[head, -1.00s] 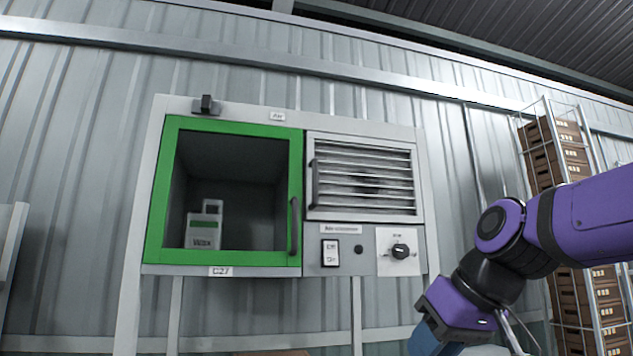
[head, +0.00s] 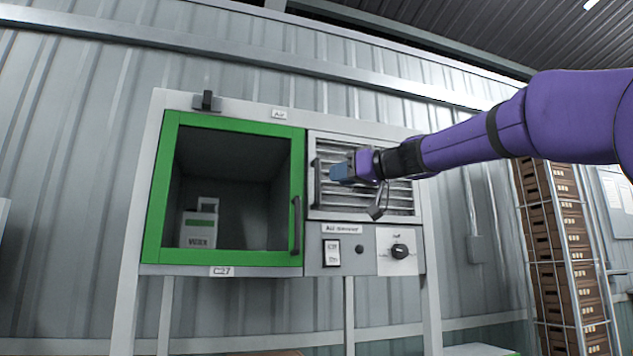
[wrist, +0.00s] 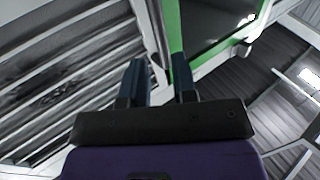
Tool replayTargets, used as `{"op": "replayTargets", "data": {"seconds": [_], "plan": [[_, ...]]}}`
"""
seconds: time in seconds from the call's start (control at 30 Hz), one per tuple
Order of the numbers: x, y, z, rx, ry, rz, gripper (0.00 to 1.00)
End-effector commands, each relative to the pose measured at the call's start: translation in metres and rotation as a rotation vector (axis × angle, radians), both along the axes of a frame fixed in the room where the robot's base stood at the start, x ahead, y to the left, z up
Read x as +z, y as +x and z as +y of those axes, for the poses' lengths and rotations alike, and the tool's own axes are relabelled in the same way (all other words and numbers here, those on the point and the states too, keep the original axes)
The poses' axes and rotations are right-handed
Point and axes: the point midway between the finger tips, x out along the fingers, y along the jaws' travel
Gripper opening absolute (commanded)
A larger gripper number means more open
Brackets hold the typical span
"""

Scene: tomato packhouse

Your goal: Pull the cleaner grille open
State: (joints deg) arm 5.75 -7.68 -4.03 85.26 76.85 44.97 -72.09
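The cleaner grille (head: 345,150) is a white-framed panel with light slats in the right part of the cabinet, and it looks shut. Its dark upright handle (head: 317,184) is on the grille's left edge. My gripper (head: 334,172) is in front of the grille, its blue fingertips just right of the handle in the head view. In the wrist view, my gripper (wrist: 161,75) has its two fingers apart with a gap between them. The grille slats (wrist: 50,65) fill the left of that view. I cannot tell whether the fingers touch the handle.
A green-framed door (head: 297,150) with its own dark handle (head: 295,225) is left of the grille, with a white box (head: 199,228) behind it. Below the grille are a switch (head: 332,252) and a rotary knob (head: 400,250). Stacked brown crates (head: 562,245) stand at right.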

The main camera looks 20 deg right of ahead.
Motion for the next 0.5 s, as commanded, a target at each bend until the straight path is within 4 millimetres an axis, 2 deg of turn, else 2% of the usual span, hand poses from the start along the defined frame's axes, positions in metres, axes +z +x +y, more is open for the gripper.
{"op": "replayTargets", "data": {"seconds": [0.23,0.5], "plan": [[-0.001,0.037,0.025,0.002,-0.001,0.001,0.26],[0.000,0.058,0.039,0.000,0.001,0.001,0.26]]}}
